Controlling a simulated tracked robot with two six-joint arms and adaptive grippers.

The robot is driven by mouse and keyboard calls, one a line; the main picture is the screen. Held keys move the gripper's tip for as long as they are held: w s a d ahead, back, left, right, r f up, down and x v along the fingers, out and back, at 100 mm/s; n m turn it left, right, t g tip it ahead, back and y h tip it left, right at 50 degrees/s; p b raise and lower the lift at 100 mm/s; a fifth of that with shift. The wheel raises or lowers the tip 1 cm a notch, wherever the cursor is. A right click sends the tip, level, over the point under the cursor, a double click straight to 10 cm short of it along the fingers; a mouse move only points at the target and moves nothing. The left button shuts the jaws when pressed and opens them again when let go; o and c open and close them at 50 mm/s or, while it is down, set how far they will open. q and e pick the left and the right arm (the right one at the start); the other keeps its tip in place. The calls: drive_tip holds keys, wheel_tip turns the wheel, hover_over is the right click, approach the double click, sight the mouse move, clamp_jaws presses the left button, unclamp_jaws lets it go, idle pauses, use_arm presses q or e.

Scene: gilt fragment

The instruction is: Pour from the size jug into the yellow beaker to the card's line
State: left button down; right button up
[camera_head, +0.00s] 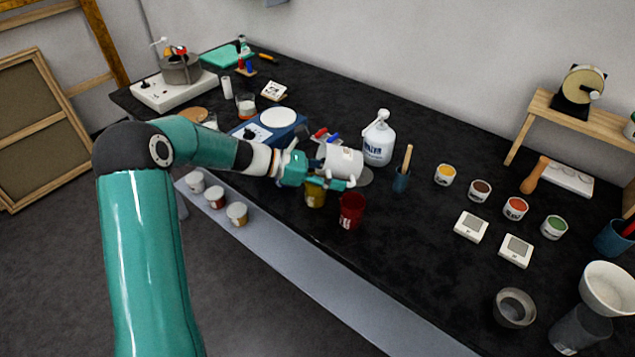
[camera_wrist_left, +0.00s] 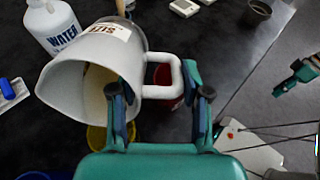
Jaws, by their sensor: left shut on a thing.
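My left gripper (camera_head: 296,168) is shut on the handle of the white size jug (camera_head: 341,160). The jug is strongly tilted, held above the table. In the left wrist view the jug (camera_wrist_left: 62,88) shows its "SIZE" label, and cream-coloured size is visible inside its mouth. The yellow beaker (camera_head: 315,196) stands below the jug and gripper, partly hidden by them; it also shows under the jug in the left wrist view (camera_wrist_left: 97,138). I cannot see its fill level or a clear stream. A small white card (camera_head: 274,90) stands farther back. A teal gripper-like part, probably my right gripper (camera_wrist_left: 299,76), shows small at the right edge.
A red beaker (camera_head: 352,211) stands close to the yellow one. Several small pots stand along the front ledge.

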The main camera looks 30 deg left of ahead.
use_arm(q)
drive_tip(key=shift+r+b, duration=0.15)
drive_tip(key=shift+b, duration=0.2)
drive_tip(key=shift+w+d, duration=0.2)
drive_tip(key=shift+f+t+h+b, duration=0.2)
drive_tip(key=shift+t+h+b, duration=0.1)
drive_tip(key=shift+b, duration=0.2)
drive_tip(key=shift+w+d+r, duration=0.1)
